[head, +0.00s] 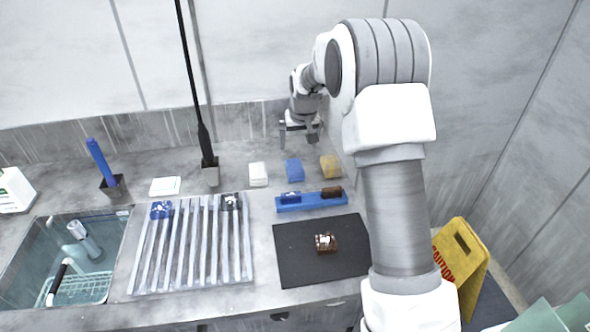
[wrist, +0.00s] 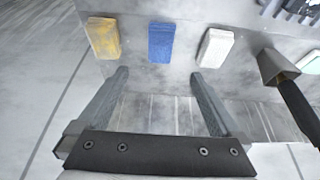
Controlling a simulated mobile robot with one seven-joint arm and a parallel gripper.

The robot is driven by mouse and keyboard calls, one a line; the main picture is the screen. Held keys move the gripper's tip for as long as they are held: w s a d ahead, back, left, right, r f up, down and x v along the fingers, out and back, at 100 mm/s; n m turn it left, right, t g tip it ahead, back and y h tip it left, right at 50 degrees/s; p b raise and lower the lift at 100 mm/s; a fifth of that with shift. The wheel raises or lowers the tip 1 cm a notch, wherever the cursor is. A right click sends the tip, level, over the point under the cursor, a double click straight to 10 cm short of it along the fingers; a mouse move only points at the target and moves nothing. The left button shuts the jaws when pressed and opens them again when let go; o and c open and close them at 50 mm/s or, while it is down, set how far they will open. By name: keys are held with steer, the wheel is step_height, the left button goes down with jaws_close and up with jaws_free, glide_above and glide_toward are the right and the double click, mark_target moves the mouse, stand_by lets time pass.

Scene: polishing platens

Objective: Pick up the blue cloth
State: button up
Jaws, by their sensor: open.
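The blue cloth (head: 294,170) is a small folded block lying on the grey counter, between a white cloth (head: 258,174) and a yellow cloth (head: 330,166). In the wrist view the blue cloth (wrist: 161,42) lies beyond the fingertips, roughly centred between them. My gripper (head: 300,130) is above the back of the counter, behind the cloths in the head view. Its two fingers (wrist: 158,82) are apart with nothing between them. The blue cloth is fully visible and untouched.
A blue holder (head: 312,202) with brushes and a black mat (head: 290,262) with a small brown block lie in front of the cloths. A black pole in a grey base (head: 211,174) stands left. A ribbed rack (head: 140,272) and sink (head: 40,262) are further left. The wall is close behind.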

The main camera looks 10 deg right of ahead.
mark_target(295, 166)
steer(key=x, duration=1.3)
steer(key=shift+p, duration=0.4)
steer(key=shift+f+b, duration=0.2)
steer(key=shift+b, duration=0.25)
steer(key=c, duration=1.4)
